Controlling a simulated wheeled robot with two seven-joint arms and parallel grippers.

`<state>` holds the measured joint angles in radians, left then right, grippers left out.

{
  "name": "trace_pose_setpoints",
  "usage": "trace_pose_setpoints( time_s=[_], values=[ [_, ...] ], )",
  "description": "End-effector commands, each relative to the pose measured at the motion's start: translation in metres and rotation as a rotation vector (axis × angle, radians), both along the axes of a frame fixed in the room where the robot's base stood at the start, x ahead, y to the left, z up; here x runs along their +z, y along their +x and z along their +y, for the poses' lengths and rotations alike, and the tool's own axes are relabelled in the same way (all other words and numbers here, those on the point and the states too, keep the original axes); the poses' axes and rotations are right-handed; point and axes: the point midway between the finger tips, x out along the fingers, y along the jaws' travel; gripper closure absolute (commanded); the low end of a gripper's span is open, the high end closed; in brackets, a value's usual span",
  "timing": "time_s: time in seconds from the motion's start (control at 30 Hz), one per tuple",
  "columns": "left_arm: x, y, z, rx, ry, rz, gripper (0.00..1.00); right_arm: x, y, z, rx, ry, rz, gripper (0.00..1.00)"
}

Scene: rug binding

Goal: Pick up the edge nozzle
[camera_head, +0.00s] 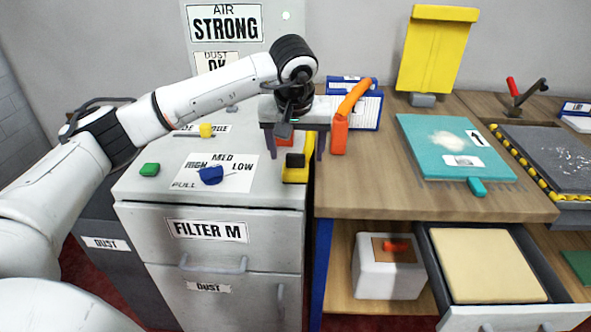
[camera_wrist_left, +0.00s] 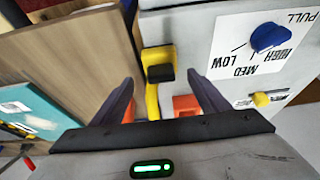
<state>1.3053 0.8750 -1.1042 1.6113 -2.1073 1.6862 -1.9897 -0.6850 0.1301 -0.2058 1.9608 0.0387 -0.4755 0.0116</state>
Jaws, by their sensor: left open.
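My left gripper (camera_head: 296,155) is open above the right edge of the white cabinet, fingers pointing down; its fingers also show in the left wrist view (camera_wrist_left: 160,78). A yellow piece with a black block (camera_head: 295,160) lies below and between the fingers; in the left wrist view the yellow piece (camera_wrist_left: 152,100) runs between them. An orange block (camera_head: 285,140) is partly hidden behind the gripper and shows near one finger in the left wrist view (camera_wrist_left: 186,106). A slanted orange piece (camera_head: 351,98), nozzle-like, stands just right of the gripper. I cannot tell which is the edge nozzle.
A teal board (camera_head: 430,135) lies on the wooden bench to the right. An open drawer (camera_head: 490,315) juts out below.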

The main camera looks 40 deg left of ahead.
Motion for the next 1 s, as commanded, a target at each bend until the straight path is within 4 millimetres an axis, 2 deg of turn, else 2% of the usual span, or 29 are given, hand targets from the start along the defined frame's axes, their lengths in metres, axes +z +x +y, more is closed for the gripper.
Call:
trace_pose_setpoints(
  time_s=[0.1, 0.2, 0.5, 0.57, 0.8, 1.0],
  values=[
    [-0.021, -0.002, 0.004, 0.001, 0.000, 0.005, 0.31, 0.001, -0.001, -0.001, -0.001, 0.000, 0.002, 0.80],
    [-0.032, 0.003, 0.005, 0.001, -0.001, 0.003, 0.31, -0.001, -0.002, -0.001, -0.002, -0.001, 0.005, 0.80],
    [-0.037, 0.006, 0.006, 0.000, -0.001, 0.000, 0.31, -0.003, -0.003, -0.002, -0.004, -0.003, 0.008, 0.80],
    [-0.037, 0.006, 0.006, 0.000, -0.001, 0.000, 0.38, -0.003, -0.003, -0.002, -0.004, -0.003, 0.008, 0.80],
    [-0.037, 0.006, 0.006, 0.000, -0.001, 0.000, 0.79, -0.002, -0.003, -0.002, -0.004, -0.003, 0.008, 0.80],
    [-0.036, 0.006, 0.006, 0.000, -0.002, -0.001, 0.81, -0.001, -0.002, -0.002, -0.004, -0.003, 0.006, 0.80]
  ],
)
